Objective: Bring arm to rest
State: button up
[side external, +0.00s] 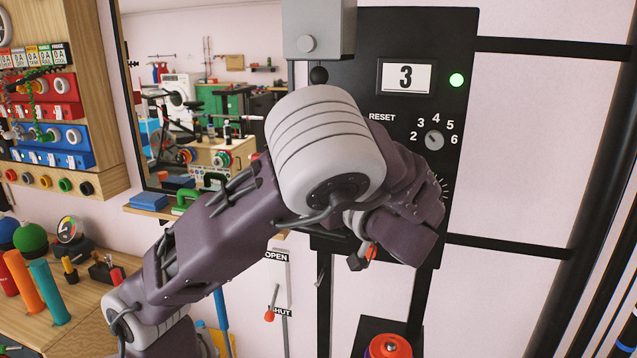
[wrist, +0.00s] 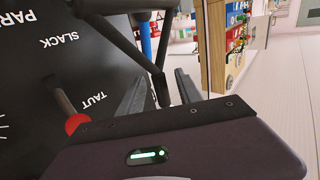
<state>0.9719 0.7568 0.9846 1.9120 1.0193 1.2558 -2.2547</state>
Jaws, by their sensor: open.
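My gripper (side external: 360,256) hangs at the end of my bent arm, in front of the lower part of a black control panel (side external: 400,90). It is open, and I see nothing held between its fingers. In the wrist view, my gripper (wrist: 158,92) points past the panel, toward the shelving side of the room. A lever with a red knob (wrist: 76,123) stands left of the gripper, by the labels SLACK and TAUT. A small red part (side external: 371,252) shows beside the gripper in the side view; I cannot tell whether they touch.
A red-topped item (side external: 388,346) stands below the gripper. An OPEN/SHUT lever (side external: 271,303) is left of it.

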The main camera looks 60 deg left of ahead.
jog(key=d, duration=0.7)
jog(key=s+a+f+m+g+h, duration=0.2)
jog(key=s+f+m+h, duration=0.65)
jog(key=s+h, duration=0.2)
jog(key=s+d+r+m+t+h, duration=0.2)
jog(key=s+d+m+t+h, duration=0.1)
jog(key=d+m+t, duration=0.1)
jog(key=s+d+r+m+t+h, duration=0.3)
jog(key=d+m+t+h, duration=0.1)
jog(key=d, duration=0.3)
jog(key=shift+s+r+m, duration=0.3)
jog(key=shift+s+m, duration=0.05)
jog(key=shift+m, duration=0.5)
jog(key=shift+h, duration=0.25)
jog(key=shift+c, duration=0.2)
